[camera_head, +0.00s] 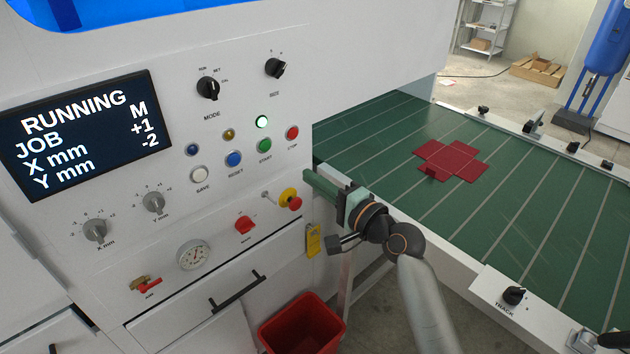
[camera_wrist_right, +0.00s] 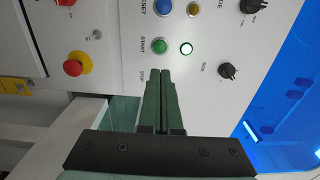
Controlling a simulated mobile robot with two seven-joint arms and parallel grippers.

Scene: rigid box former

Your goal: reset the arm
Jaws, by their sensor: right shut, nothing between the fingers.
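My right gripper (camera_head: 310,176) is in front of the machine's control panel (camera_head: 330,65), just below and right of the green START button (camera_head: 265,145) and the red STOP button (camera_head: 292,133). In the right wrist view its green fingers (camera_wrist_right: 161,76) lie together, shut and empty. They point at the panel beside the START button (camera_wrist_right: 158,45), and the STOP button is hidden behind them. The screen (camera_head: 75,135) reads RUNNING, JOB M, X mm +1, Y mm -2. A lamp (camera_head: 262,122) above START glows green. My left gripper is not in view.
A red emergency knob (camera_head: 295,203) and a yellow padlock tag (camera_head: 313,240) are close to my right gripper. A green conveyor (camera_head: 530,185) with a red cross-shaped blank (camera_head: 452,161) lies to the right. A red bin (camera_head: 300,325) stands below.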

